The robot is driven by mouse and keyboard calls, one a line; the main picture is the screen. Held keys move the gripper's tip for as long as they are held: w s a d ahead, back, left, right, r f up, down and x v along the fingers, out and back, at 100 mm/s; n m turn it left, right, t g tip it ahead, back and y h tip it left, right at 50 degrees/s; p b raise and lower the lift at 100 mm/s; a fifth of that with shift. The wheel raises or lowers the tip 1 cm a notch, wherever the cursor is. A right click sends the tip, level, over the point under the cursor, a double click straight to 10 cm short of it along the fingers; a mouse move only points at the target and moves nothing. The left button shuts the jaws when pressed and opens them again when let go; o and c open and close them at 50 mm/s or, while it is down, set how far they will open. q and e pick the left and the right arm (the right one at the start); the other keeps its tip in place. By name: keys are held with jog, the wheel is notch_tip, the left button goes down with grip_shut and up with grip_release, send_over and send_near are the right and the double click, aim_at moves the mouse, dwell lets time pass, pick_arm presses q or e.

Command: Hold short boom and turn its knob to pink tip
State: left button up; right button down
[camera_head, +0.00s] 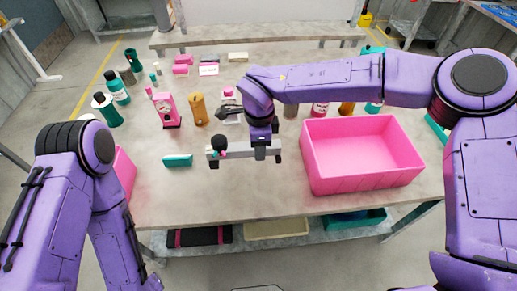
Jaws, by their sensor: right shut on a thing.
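My right gripper (261,147) is in the middle of the view, shut on a light grey bar that looks like the short boom (240,152). The boom lies crosswise in the picture, near the front half of the table; I cannot tell whether it touches the table top. A dark knob (219,144) sits near the boom's left end, with small pink and teal bits beside it. Which tip the knob faces is too small to tell. My left arm hangs at the lower left and its gripper is out of view.
The table (270,200) carries a large empty pink bin (360,153) at right, a teal block (178,160), a pink pump-like device (166,109), an orange bottle (198,110) and several bottles at left. Another pink bin (124,172) is partly behind my left arm. The front middle is clear.

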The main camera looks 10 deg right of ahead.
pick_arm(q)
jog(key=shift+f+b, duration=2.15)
pick_arm(e)
jog(key=shift+f, duration=4.95)
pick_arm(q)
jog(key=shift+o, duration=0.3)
